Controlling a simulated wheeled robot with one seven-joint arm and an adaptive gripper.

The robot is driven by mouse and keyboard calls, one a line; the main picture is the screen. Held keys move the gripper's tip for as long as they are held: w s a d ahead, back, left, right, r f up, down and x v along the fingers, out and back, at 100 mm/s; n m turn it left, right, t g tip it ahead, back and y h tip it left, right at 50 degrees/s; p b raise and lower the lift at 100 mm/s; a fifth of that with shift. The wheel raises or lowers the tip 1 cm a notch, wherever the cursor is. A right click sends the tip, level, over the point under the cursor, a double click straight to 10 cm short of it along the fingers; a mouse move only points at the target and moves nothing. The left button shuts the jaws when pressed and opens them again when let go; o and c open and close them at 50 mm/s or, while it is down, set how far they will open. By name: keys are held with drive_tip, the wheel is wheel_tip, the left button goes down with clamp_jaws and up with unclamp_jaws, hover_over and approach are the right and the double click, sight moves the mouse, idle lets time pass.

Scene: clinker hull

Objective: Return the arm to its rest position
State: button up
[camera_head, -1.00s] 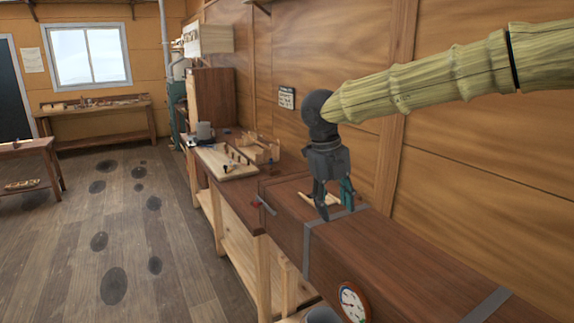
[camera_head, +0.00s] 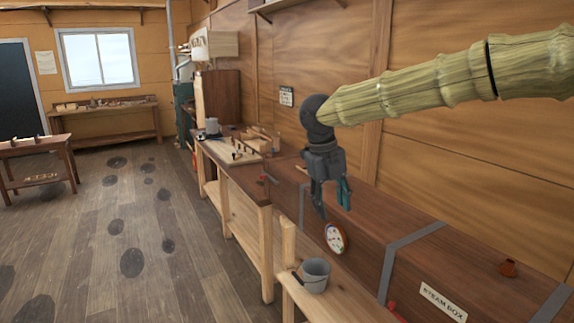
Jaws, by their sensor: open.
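My gripper (camera_head: 332,200) hangs from the end of my sleeved arm, pointing down at the right of the picture. Its two fingers are apart and nothing shows between them. It appears in front of the long brown steam box (camera_head: 440,268), near the box's round dial (camera_head: 335,238). The fingers look clear of the box, though the exact gap cannot be told.
A grey bucket (camera_head: 315,274) stands on a low wooden shelf beside the steam box. The workbench (camera_head: 245,180) behind holds a board and wooden pieces. The wooden wall (camera_head: 470,130) runs along the right. The floor (camera_head: 150,225) at left is open, with dark patches.

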drive_tip(key=d+f+n+t+h+b, duration=0.15)
drive_tip(key=d+f+n, duration=0.25)
drive_tip(key=f, duration=1)
drive_tip(key=d+f+n+t+h, duration=0.25)
drive_tip(key=d+f+n, duration=0.2)
drive_tip(key=f, duration=0.95)
drive_tip(key=s+d+f+n+t, duration=0.1)
drive_tip(key=s+f+n, duration=0.3)
drive_tip(key=f, duration=0.4)
drive_tip(key=s+d+f+n, duration=0.1)
drive_tip(key=s+f+n, duration=0.3)
drive_tip(key=f, duration=0.3)
drive_tip(key=s+f+n+g+y+b, duration=0.1)
drive_tip(key=s+f+n+y, duration=0.2)
drive_tip(key=s+f+n, duration=0.8)
drive_tip(key=s+f+n+g+y, duration=0.1)
drive_tip(key=s+f+n+g, duration=0.1)
drive_tip(key=s, duration=1.1)
drive_tip(key=s+d+f+n+g+y+b, duration=0.1)
drive_tip(key=s+f, duration=0.3)
drive_tip(key=s, duration=0.9)
drive_tip(key=shift+s+d+f+n+g+y, duration=0.15)
drive_tip(key=shift+s+f+n+g+y, duration=0.1)
drive_tip(key=shift+n+g+y, duration=0.45)
